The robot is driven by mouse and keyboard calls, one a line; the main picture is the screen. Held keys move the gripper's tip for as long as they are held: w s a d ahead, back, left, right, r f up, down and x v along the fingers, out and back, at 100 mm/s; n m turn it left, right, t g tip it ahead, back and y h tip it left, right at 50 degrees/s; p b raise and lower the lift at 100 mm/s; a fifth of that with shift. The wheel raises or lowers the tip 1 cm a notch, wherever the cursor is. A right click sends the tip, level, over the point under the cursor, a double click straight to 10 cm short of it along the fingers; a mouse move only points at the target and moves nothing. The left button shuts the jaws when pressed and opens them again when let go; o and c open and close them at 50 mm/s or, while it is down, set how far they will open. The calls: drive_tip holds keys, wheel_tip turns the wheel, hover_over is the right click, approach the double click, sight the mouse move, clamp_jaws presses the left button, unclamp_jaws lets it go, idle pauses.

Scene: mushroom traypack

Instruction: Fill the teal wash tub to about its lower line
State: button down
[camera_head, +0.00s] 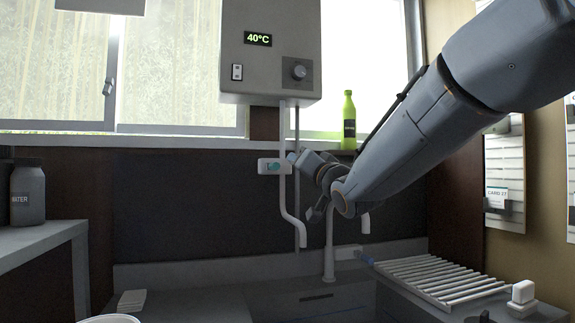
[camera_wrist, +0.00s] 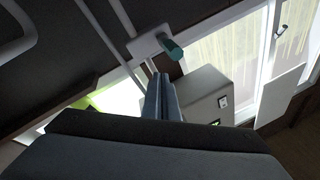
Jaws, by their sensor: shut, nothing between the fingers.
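A white valve block (camera_head: 262,166) with a teal part sits on the white pipe below the heater. In the wrist view a teal knob (camera_wrist: 173,48) sticks out of this block. My gripper (camera_head: 292,157) is just to the right of the block; its shut, empty fingers (camera_wrist: 159,78) point toward the knob, with a small gap seeming to remain in the wrist view. The white spout pipe (camera_head: 284,205) runs down over the sink area. No teal tub is recognizable; only a pale rim (camera_head: 108,319) shows at the bottom left edge. Its contents are hidden.
The grey heater (camera_head: 270,85) reads 40°C and also shows in the wrist view (camera_wrist: 205,92). A green bottle (camera_head: 349,125) stands on the sill. A tap (camera_head: 329,245) and slatted rack (camera_head: 430,278) are lower right. A grey bottle (camera_head: 28,195) stands left.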

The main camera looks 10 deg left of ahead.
drive_tip(key=v, duration=0.9)
drive_tip(key=shift+b, duration=0.35)
drive_tip(key=shift+s, duration=0.1)
drive_tip(key=d+f+m+g+h+p, duration=0.1)
drive_tip(key=d+f+g+h+p, duration=0.1)
drive_tip(key=d+f+h, duration=0.35)
drive_tip(key=d+f+m+g+h+p, duration=0.1)
drive_tip(key=d+f+h+p, duration=0.15)
drive_tip(key=d+f, duration=0.55)
drive_tip(key=s+d+f+g+h+p, duration=0.1)
drive_tip(key=s+d+f+g+h, duration=0.2)
drive_tip(key=f, duration=0.4)
drive_tip(key=s+d+f+g+p, duration=0.2)
drive_tip(key=s+d+f, duration=0.25)
drive_tip(key=f, duration=0.25)
drive_tip(key=s+d+f+g+p, duration=0.1)
drive_tip(key=s+f+g, duration=0.1)
drive_tip(key=s, duration=0.5)
drive_tip(key=s+d+f+n+g+h+p, duration=0.1)
drive_tip(key=s+d+f+g, duration=0.1)
drive_tip(key=s, duration=0.6)
drive_tip(key=s+d+f+g+p, duration=0.1)
drive_tip(key=s+f+g, duration=0.3)
drive_tip(key=s, duration=0.4)
drive_tip(key=shift+d+f+g+p, duration=0.3)
drive_tip(key=shift+d+g, duration=0.2)
drive_tip(key=shift+d, duration=0.2)
